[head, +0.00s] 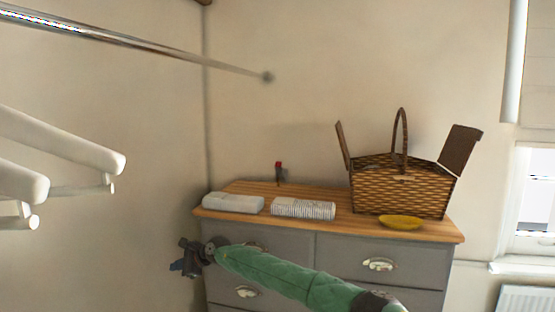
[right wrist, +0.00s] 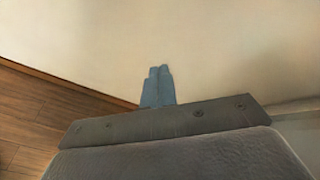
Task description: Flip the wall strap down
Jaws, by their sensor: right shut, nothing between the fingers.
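A small upright piece with a red top and a dark lower part (head: 279,172) shows at the back edge of the dresser top, against the wall. It looks like the wall strap, but it is too small to tell how it is fixed. My right gripper (head: 178,257) is in front of the dresser's left front corner, below its top and well apart from the strap. Its blue fingers (right wrist: 157,88) are together and empty in the right wrist view, with bare wall and floor beyond. My left gripper is not in view.
The grey dresser with a wooden top (head: 335,222) carries a folded white cloth (head: 233,202), a striped cloth (head: 303,209), an open wicker basket (head: 400,185) and a yellow dish (head: 401,222). A metal rail (head: 150,45) and white hangers (head: 60,150) are at the left.

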